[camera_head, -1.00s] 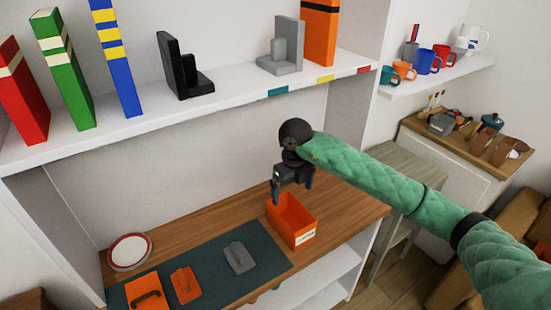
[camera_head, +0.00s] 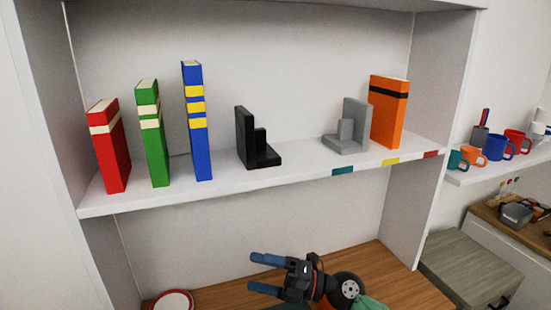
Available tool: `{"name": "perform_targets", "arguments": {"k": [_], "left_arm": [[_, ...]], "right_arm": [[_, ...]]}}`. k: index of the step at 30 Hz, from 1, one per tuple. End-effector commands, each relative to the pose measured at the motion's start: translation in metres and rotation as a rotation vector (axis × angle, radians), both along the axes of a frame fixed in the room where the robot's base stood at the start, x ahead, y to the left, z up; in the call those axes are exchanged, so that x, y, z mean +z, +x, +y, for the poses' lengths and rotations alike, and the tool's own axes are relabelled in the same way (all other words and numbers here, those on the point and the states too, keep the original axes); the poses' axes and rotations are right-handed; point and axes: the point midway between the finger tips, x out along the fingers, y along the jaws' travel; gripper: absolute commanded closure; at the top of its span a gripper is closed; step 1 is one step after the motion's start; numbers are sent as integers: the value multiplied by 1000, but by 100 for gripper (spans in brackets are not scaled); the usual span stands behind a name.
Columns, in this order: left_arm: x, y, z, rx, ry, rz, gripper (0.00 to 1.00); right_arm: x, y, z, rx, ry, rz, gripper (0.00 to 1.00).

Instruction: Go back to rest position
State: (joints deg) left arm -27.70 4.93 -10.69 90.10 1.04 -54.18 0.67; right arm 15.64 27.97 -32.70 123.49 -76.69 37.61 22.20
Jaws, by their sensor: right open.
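My right gripper (camera_head: 264,273) is at the bottom middle of the head view, low in front of the shelf and above the wooden desk top (camera_head: 386,268). Its two blue-tipped fingers point left and stand apart with nothing between them. Part of my green-sleeved right arm shows at the bottom edge. My left gripper is not in view.
The white shelf (camera_head: 300,172) holds a red book (camera_head: 112,160), a green book (camera_head: 155,150), a blue book (camera_head: 197,140), a black bookend (camera_head: 250,140), a grey bookend (camera_head: 350,130) and an orange book (camera_head: 388,112). Several mugs (camera_head: 496,148) stand on a side shelf at right.

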Motion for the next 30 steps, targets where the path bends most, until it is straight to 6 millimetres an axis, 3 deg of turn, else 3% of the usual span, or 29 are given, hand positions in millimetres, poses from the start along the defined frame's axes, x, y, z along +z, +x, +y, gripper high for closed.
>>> {"name": "perform_targets", "arguments": {"k": [3, 7, 11, 14, 19, 23, 26, 30], "left_arm": [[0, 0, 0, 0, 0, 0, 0], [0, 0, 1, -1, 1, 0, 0], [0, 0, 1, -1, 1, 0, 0], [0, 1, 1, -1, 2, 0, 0], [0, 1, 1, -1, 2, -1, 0], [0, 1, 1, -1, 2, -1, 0], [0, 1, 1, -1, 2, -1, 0], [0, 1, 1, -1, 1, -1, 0]], "right_arm": [[21, 5, -15, -129, 217, 102, 0], [32, 16, -43, -291, 423, 231, 0], [25, 28, -80, -471, 597, 385, 0], [9, 34, -111, -618, 705, 516, 0], [-40, 33, -163, -878, 837, 767, 0], [-91, 17, -197, -1079, 890, 980, 0], [-134, -6, -218, -1229, 899, 1156, 0], [-193, -52, -238, -1425, 863, 1415, 0]]}}
